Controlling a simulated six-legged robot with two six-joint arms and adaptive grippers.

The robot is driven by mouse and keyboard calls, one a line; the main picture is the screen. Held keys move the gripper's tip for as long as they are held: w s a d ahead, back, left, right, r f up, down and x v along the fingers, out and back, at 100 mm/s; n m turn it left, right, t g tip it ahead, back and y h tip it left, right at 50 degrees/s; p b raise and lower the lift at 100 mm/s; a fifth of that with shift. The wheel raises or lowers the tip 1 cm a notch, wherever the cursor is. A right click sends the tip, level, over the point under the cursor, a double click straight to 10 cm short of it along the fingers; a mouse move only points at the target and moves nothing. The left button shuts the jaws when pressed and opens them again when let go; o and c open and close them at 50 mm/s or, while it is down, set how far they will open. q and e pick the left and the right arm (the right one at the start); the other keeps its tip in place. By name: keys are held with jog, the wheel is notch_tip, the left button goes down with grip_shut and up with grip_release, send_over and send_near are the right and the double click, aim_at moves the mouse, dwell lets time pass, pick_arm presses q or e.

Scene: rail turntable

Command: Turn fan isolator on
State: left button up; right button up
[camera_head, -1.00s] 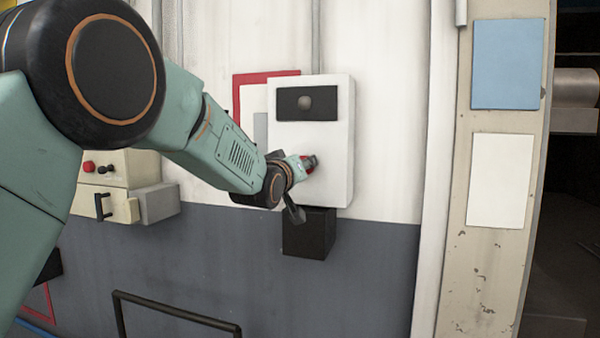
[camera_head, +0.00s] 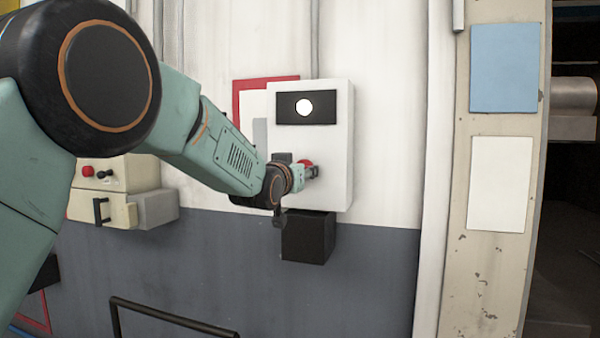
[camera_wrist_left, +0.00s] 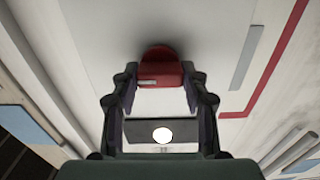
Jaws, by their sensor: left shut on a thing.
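The fan isolator is a white wall box (camera_head: 338,140) with a black panel (camera_head: 285,108) near its top. A round lamp (camera_head: 305,107) on that panel glows white, and it also shows in the left wrist view (camera_wrist_left: 162,135). Below the panel is a red rotary handle (camera_head: 305,164), partly hidden by my gripper. In the left wrist view the red handle (camera_wrist_left: 160,74) sits between the fingers. My left gripper (camera_head: 312,172) is shut on the handle at the box front. My right gripper is not in view.
A black box (camera_head: 308,238) hangs below the isolator. A beige control box (camera_head: 115,172) with a red knob and a black handle is on the wall at left. A black rail (camera_head: 175,317) stands low in front. Blue (camera_head: 505,68) and white (camera_head: 500,183) panels are on the right pillar.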

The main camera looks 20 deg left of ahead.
pick_arm(q)
jog(key=shift+f, duration=0.5)
jog(key=o, duration=0.8)
jog(key=shift+c, duration=0.2)
jog(key=o, duration=0.4)
jog(key=shift+s+r, duration=0.15)
jog(key=shift+r, duration=0.2)
jog(key=s, duration=1.2)
jog(key=shift+a, duration=0.2)
jog(key=shift+w, duration=0.15)
